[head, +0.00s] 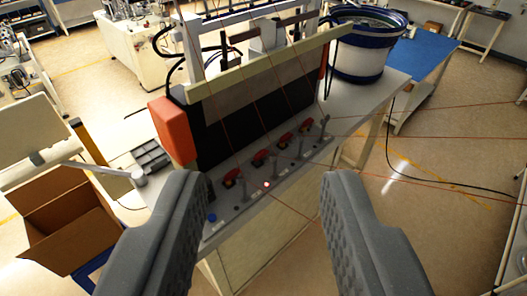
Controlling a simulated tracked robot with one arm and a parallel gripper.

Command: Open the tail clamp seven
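My gripper (266,190) is open and empty, its two dark ribbed fingers wide apart in the foreground. Beyond and between the fingers is a grey bench (305,162) with a row of several small red-handled clamps along its front. The nearest red clamp (232,177) is at the left of the row, and the farthest red clamp (306,126) is at the right. Small dark upright levers stand beside them. The labels are too small to read, so I cannot tell which is tail clamp seven. No finger appears to touch a clamp.
A black panel (240,118) with an orange-red block (173,130) at its left end stands behind the clamps. A blue-rimmed bowl feeder (362,48) is at the back right. A cardboard box (68,222) is at left. Thin red lines cross the view. Floor at right is mostly clear.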

